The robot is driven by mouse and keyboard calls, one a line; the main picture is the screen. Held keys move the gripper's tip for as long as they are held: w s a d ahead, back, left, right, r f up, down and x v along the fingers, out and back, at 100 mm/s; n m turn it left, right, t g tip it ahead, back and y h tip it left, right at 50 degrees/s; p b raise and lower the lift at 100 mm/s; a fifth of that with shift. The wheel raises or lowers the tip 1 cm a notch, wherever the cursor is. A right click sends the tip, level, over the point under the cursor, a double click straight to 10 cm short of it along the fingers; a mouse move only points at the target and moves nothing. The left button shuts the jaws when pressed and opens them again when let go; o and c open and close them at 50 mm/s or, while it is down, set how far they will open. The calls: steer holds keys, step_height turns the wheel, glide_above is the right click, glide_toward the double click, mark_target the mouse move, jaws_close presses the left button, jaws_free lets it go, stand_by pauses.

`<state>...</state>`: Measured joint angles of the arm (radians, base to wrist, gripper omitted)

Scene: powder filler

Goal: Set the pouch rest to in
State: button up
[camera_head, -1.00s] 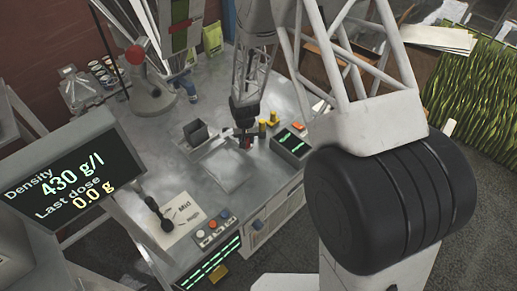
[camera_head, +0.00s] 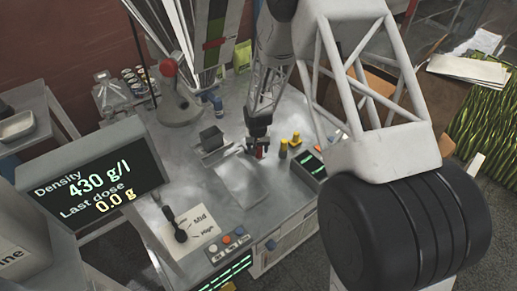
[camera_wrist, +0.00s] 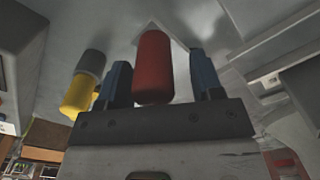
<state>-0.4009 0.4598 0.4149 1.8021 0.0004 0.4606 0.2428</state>
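My gripper (camera_head: 258,142) points down at the machine's worktop, close to a small red knob (camera_head: 261,153). In the wrist view the red knob (camera_wrist: 154,68) stands between the two dark blue fingers of my gripper (camera_wrist: 160,82). A gap shows on the knob's right side; on the left it looks close to the finger, and I cannot tell whether they touch. The fingers look open around it. A flat metal plate (camera_head: 238,186), possibly the pouch rest, lies just in front of the knob. No in or out marking is readable.
Yellow knobs (camera_head: 296,140) stand right of my gripper, one also near the left finger in the wrist view (camera_wrist: 77,97). A green-lit box (camera_head: 311,167) is further right. A dark block (camera_head: 211,138) stands left. The display (camera_head: 95,190) reads 430 g/l and 0.0 g.

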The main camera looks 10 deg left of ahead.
steer(key=shift+d, duration=0.1)
steer(key=shift+r, duration=3.85)
steer(key=shift+r, duration=0.2)
steer(key=s+d+r, duration=0.5)
steer(key=d+r, duration=0.1)
steer(key=r, duration=0.3)
steer(key=s+d+r+m+t, duration=0.1)
steer(key=s+d+r, duration=0.4)
steer(key=r, duration=0.4)
steer(key=s+d+r, duration=0.4)
steer(key=d+r, duration=0.3)
steer(key=r, duration=0.2)
steer(key=s+d+r, duration=0.3)
steer(key=s+d, duration=0.1)
steer(key=s, duration=0.5)
steer(key=s+d+r+t, duration=0.1)
steer(key=s+d+r, duration=0.2)
steer(key=s, duration=0.6)
steer(key=s+d+r+m, duration=0.1)
steer(key=s+d+r, duration=0.2)
steer(key=s, duration=0.6)
steer(key=shift+d+r+t, duration=0.25)
steer(key=shift+d+t, duration=0.05)
steer(key=shift+d, duration=0.75)
